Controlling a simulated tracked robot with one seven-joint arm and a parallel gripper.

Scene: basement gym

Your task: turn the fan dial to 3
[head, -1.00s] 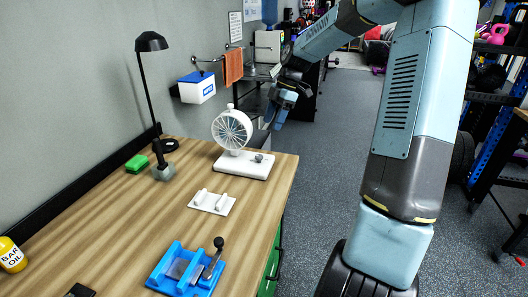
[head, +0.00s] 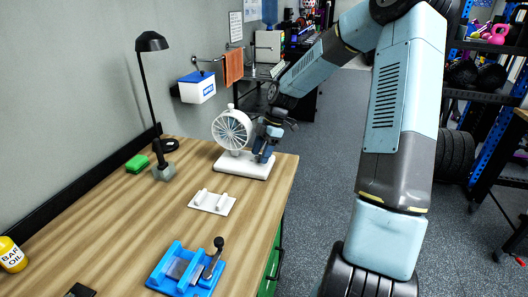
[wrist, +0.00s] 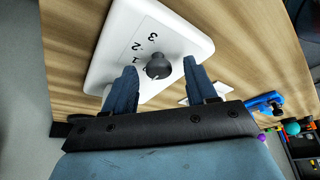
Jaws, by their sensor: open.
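The white fan (head: 232,130) stands on its flat white base (head: 232,167) at the far right corner of the wooden bench. In the wrist view the base (wrist: 190,37) carries the printed numbers 1, 2 and 3 beside a dark round dial (wrist: 159,66). A small light mark shows on the dial, but which number it points at is hard to tell. My gripper (head: 263,152) is over the right end of the base. In the wrist view my gripper (wrist: 160,72) is open, with one finger on each side of the dial, and gaps show between the fingers and the dial. In the head view my gripper hides the dial.
A white bracket (head: 212,202) lies in front of the fan. A blue fixture (head: 172,282) with a dark lever is at the bench front.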

